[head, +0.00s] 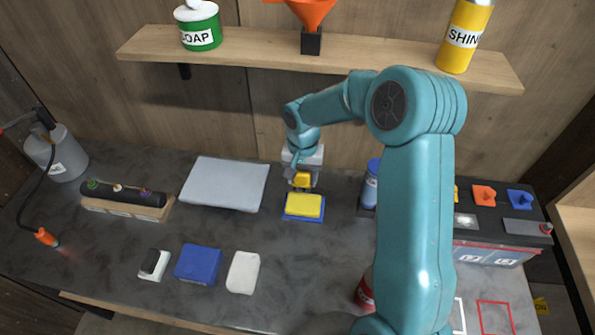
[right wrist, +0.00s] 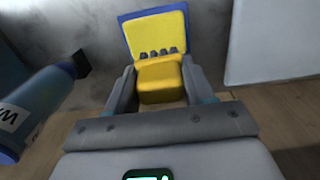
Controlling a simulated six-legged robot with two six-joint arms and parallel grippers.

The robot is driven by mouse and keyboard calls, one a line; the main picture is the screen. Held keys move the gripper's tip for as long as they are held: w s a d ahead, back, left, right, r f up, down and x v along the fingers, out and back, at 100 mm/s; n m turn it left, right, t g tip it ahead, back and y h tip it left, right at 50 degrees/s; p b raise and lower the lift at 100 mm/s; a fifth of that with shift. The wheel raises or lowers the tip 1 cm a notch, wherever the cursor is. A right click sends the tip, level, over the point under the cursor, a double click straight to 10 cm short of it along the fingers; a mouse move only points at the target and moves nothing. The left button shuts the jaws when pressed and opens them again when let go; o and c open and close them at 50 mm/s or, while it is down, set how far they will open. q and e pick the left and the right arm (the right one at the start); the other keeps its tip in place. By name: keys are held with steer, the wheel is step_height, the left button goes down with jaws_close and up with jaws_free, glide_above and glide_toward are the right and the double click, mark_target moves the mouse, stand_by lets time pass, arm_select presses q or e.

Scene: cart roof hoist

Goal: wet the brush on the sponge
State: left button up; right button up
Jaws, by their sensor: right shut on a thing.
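My right gripper (head: 302,176) is shut on a yellow brush (right wrist: 160,80), held just behind the sponge in the head view. The brush's dark bristle tufts (right wrist: 160,53) show against the near part of the yellow sponge (right wrist: 160,30) in the right wrist view. The sponge (head: 304,205) lies in a shallow blue tray (head: 303,219) on the bench. Whether the bristles touch the sponge or hover over it, I cannot tell. The brush (head: 301,180) is partly hidden by the gripper in the head view. My left gripper is not in view.
A blue bottle (head: 370,186) stands right of the sponge. A grey folded cloth or pad (head: 225,184) lies to its left. A blue block (head: 198,264) and white piece (head: 243,272) lie nearer. A wooden shelf (head: 270,48) overhangs the back. Bench in front of the tray is clear.

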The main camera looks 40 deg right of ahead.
mark_target(304, 190)
steer(key=shift+s+a+f+b, duration=0.15)
steer(key=shift+s+f+b, duration=0.15)
steer(key=shift+s, duration=0.35)
steer(key=f, duration=0.1)
steer(key=f+b, duration=0.2)
steer(key=f, duration=0.1)
steer(key=shift+w+f, duration=0.1)
steer(key=shift+w, duration=0.15)
steer(key=shift+s+f+b, duration=0.2)
steer(key=shift+s+b, duration=0.1)
steer(key=shift+b, duration=0.15)
steer(key=shift+w+f, duration=0.15)
steer(key=shift+w, duration=0.15)
steer(key=shift+s, duration=0.2)
steer(key=shift+w, duration=0.2)
steer(key=shift+s, duration=0.15)
steer(key=shift+f, duration=0.25)
